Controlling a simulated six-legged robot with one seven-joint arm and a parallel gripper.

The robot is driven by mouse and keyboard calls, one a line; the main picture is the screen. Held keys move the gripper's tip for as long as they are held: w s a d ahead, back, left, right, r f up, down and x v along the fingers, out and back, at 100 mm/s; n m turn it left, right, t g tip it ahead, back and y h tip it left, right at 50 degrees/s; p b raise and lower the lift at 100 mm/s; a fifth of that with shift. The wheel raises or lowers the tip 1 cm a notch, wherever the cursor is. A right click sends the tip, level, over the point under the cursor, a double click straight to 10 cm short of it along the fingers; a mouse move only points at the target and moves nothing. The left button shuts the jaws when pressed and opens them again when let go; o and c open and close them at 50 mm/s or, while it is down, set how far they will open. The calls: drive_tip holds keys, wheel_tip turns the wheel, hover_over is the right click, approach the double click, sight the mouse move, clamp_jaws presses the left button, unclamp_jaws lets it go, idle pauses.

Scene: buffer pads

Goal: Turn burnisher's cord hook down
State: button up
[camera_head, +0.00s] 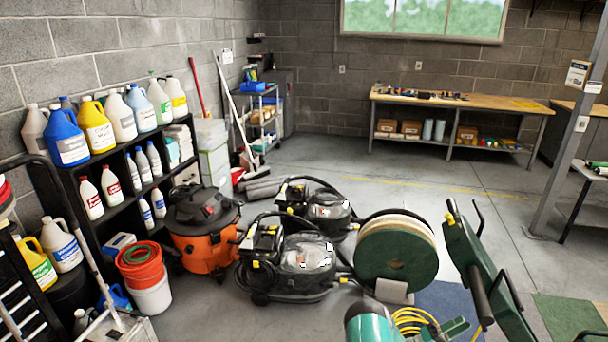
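A teal machine (372,322), which looks like the burnisher, is cut off by the bottom edge right of centre, with a looped yellow cord (412,318) beside it. A dark green upright part with black handles (478,262), possibly its handle, leans at the right. A black bent piece (478,215) stands out near its top; I cannot tell whether this is the cord hook or which way it points. My gripper is not in view.
A stack of round buffer pads (396,252) stands left of the green part. Black floor machines (303,262) and an orange vacuum (202,235) stand further left. Bottle shelves (118,190) line the left wall. Open floor lies toward the workbench (455,102).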

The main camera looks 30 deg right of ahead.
drive_tip(key=w+a+r+m+g+y, duration=0.2)
drive_tip(key=a+r+m+y, duration=0.1)
drive_tip(key=r+y, duration=0.3)
drive_tip(key=w+a+r+m+g+y, duration=0.1)
drive_tip(key=a+r+m+y, duration=0.15)
drive_tip(key=r+y, duration=0.4)
drive_tip(key=w+a+r+n+t+y, duration=0.25)
drive_tip(key=a+r+t, duration=0.25)
drive_tip(key=a+r, duration=0.65)
drive_tip(key=s+a+r+n+t+y, duration=0.2)
drive_tip(key=a+r+n+t+y, duration=0.1)
drive_tip(key=a, duration=0.9)
drive_tip(key=s+a+r+n+t+y, duration=0.2)
drive_tip(key=a+r+t, duration=0.3)
drive_tip(key=a, duration=0.8)
drive_tip(key=s+a+r+n+t+y, duration=0.2)
drive_tip(key=a+t, duration=0.5)
drive_tip(key=a, duration=0.6)
drive_tip(key=r+n+y, duration=0.1)
drive_tip(key=r+n, duration=0.1)
drive_tip(key=shift+a+n+t+y, duration=0.2)
drive_tip(key=shift+n+t+y, duration=0.1)
drive_tip(key=shift+n, duration=0.1)
